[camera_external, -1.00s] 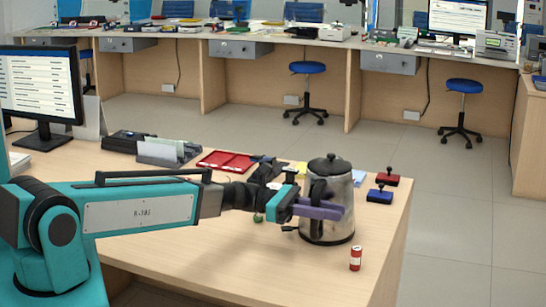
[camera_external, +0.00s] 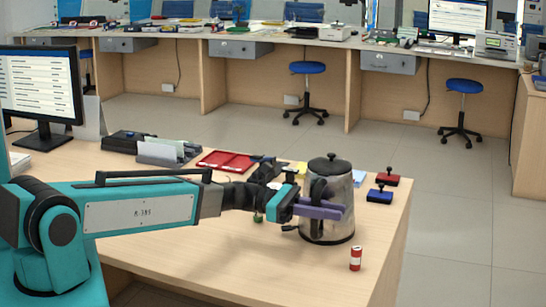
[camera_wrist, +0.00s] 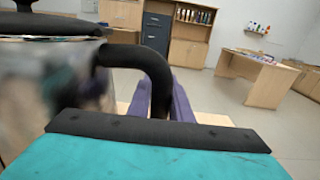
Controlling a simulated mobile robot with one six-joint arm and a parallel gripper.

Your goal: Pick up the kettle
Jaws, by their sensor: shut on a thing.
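The kettle (camera_external: 339,215) is a steel pot with a black lid and black handle, standing upright near the right end of the wooden counter. My gripper (camera_external: 324,211) reaches in from the left, with its purple fingers level at the side of the kettle. In the wrist view the kettle's steel body (camera_wrist: 52,88) fills the left, and its black handle (camera_wrist: 155,62) curves down to the purple fingers of my gripper (camera_wrist: 165,98). The fingers are shut on the handle. The kettle's base appears to rest on the counter.
A red tray (camera_external: 226,161) and a file holder (camera_external: 167,153) lie behind my arm. The counter's front middle (camera_external: 215,255) is clear.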

